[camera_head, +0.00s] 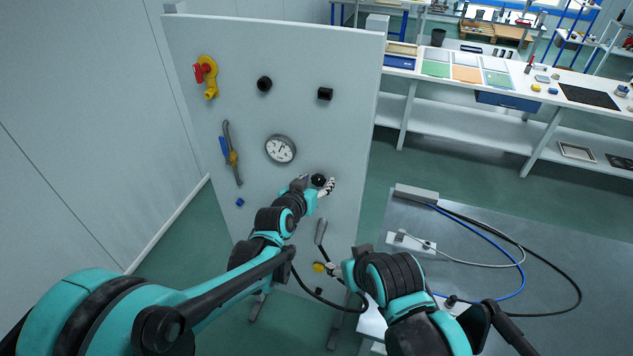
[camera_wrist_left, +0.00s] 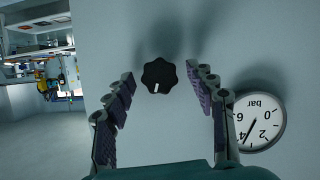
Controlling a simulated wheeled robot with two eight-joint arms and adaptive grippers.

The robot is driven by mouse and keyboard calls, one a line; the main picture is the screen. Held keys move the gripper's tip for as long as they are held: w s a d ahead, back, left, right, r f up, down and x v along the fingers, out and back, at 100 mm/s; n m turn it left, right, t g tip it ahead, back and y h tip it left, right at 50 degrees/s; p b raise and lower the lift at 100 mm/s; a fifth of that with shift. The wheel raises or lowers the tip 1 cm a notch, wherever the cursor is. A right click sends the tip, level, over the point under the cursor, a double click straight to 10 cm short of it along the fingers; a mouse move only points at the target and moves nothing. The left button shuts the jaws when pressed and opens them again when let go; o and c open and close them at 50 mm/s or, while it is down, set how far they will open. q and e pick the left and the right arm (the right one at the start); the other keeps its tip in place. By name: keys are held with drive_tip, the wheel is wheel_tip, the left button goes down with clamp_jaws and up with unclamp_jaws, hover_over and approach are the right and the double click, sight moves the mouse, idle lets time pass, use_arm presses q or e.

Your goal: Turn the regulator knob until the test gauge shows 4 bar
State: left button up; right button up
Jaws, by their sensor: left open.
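The black lobed regulator knob (camera_wrist_left: 158,76) with a white mark sits on the grey upright panel. In the head view the knob (camera_head: 318,180) is partly beside my left gripper (camera_head: 322,187). In the left wrist view my left gripper (camera_wrist_left: 160,86) is open, one finger on each side of the knob, with gaps and no visible contact. The round white gauge (camera_wrist_left: 258,122) shows upside down there, partly behind the right finger; its needle appears near the 4. The gauge also shows in the head view (camera_head: 280,149).
The panel (camera_head: 350,110) also carries a yellow valve with a red handle (camera_head: 205,76), black knobs (camera_head: 264,84) (camera_head: 325,94), and a yellow-blue lever valve (camera_head: 232,158). A grey table with cables (camera_head: 520,250) is at right. A white workbench (camera_head: 470,92) stands behind.

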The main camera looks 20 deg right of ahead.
use_arm(q)
drive_tip(key=shift+w, duration=0.1)
drive_tip(key=c, duration=1.2)
drive_tip(key=shift+o, duration=0.2)
drive_tip(key=shift+f, duration=0.1)
drive_tip(key=n+b, duration=0.1)
drive_tip(key=n+h+b, duration=0.1)
drive_tip(key=shift+w+a+f+n+g+h+b, duration=0.1)
drive_tip(key=shift+f+n+g+h+b, duration=0.05)
drive_tip(key=shift+n+g+h+b, duration=0.45)
drive_tip(key=shift+n+h+b, duration=0.5)
drive_tip(key=shift+n+b, duration=0.5)
